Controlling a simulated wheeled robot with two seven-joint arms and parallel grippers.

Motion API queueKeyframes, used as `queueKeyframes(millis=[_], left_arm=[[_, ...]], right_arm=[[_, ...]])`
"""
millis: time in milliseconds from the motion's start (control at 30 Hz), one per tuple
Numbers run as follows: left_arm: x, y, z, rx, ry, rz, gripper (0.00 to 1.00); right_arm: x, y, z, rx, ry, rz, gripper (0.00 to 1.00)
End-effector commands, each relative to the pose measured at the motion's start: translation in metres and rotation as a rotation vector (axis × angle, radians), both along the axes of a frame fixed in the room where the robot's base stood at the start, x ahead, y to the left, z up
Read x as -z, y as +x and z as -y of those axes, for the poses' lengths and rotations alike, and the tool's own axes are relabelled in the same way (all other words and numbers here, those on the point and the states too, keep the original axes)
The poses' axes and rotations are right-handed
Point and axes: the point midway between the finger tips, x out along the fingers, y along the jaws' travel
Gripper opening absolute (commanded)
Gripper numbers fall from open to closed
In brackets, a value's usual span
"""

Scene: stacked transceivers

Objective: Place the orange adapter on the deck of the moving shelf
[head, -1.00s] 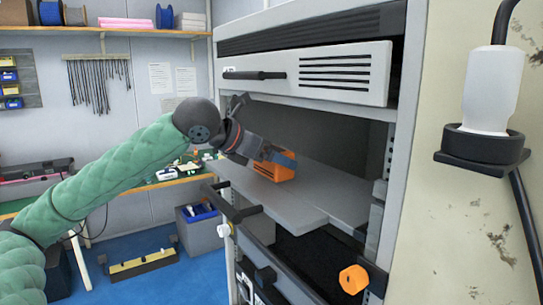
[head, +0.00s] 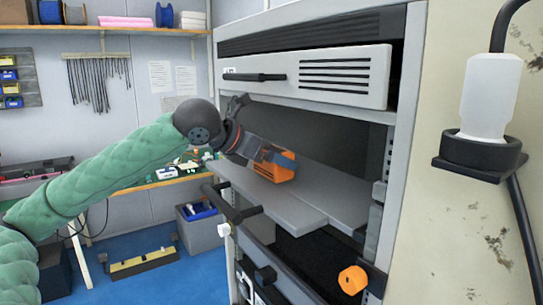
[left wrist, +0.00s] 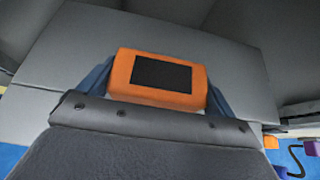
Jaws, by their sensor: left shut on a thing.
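The orange adapter (head: 281,165) is held at the tip of my left gripper (head: 271,155), over the grey shelf deck (head: 270,200) inside the rack. In the left wrist view the adapter (left wrist: 160,92) shows its orange face with a black panel, between two blue-grey fingers. My left gripper is shut on it. The adapter is at or just above the deck; I cannot tell whether it touches. The deck sticks out of the rack toward the front. My right gripper is not in view.
A vented drawer (head: 310,75) with a black handle is above the deck. The deck's black handle (head: 235,208) juts out at the left front. An orange knob (head: 353,280) is on the lower right of the rack. The deck's right part is clear.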

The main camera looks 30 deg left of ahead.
Motion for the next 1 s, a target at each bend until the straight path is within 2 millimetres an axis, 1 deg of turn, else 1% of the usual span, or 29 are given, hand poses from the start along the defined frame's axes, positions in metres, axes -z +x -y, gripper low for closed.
queueKeyframes(millis=[333, 900, 933, 967, 1000], left_arm=[[0.0004, 0.0001, -0.0001, 0.000, 0.000, 0.001, 0.59], [0.0095, -0.0001, -0.0002, -0.001, 0.000, 0.000, 0.59], [0.0094, 0.0000, -0.0002, -0.001, 0.000, 0.000, 0.93], [0.0090, 0.0000, -0.0001, 0.000, 0.000, 0.000, 0.99], [0.0090, 0.0000, -0.0001, 0.000, 0.000, 0.000, 1.00]], right_arm=[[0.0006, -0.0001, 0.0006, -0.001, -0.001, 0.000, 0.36], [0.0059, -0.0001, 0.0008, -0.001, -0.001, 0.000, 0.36], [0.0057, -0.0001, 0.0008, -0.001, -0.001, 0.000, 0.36], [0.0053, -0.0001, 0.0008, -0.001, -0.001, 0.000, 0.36], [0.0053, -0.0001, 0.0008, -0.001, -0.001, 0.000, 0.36]])
